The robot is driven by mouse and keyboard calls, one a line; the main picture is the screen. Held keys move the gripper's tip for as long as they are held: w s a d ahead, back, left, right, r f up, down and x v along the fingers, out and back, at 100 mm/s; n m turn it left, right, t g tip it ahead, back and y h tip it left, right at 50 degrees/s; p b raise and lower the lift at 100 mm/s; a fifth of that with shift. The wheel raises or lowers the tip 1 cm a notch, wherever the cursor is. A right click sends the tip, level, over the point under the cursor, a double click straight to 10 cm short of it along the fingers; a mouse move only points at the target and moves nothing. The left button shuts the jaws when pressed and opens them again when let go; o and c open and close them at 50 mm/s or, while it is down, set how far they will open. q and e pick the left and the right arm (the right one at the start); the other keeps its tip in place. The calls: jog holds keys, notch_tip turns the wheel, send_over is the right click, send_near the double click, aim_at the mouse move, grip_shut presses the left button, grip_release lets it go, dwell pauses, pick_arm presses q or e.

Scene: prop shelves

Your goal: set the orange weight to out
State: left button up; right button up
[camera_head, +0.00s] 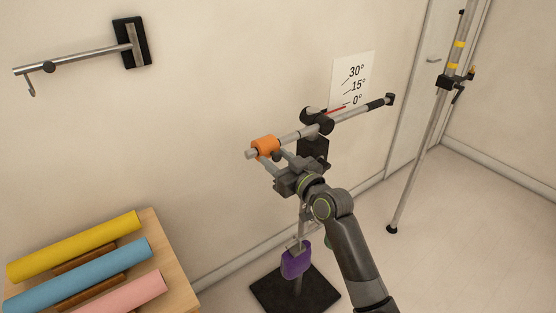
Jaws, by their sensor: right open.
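The orange weight (265,147) is a short collar around the metal bar (290,137), close to the bar's left end; a short stub of bar shows beyond it. The bar is held at a black pivot (318,123) on a stand and rises to the right to a dark grip (380,102). My right gripper (272,160) is open just below and in front of the weight, its fingers pointing up at it. Whether a finger touches the weight I cannot tell. My left gripper is not in view.
An angle card (353,78) is on the wall behind; a red pointer (335,109) lies near its 0° mark. A purple object (295,262) hangs above the black base (270,290). A pole (418,150) stands right; a table with coloured rolls (80,275) is lower left.

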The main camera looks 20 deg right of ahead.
jog(key=shift+s+d+f, duration=0.15)
jog(key=shift+s+d, duration=0.2)
jog(key=b+v, duration=0.3)
jog(key=v, duration=1.3)
jog(key=shift+s+r+b, duration=0.2)
jog(key=shift+s+b, duration=0.15)
jog(key=shift+b, duration=0.05)
jog(key=shift+a+f, duration=0.1)
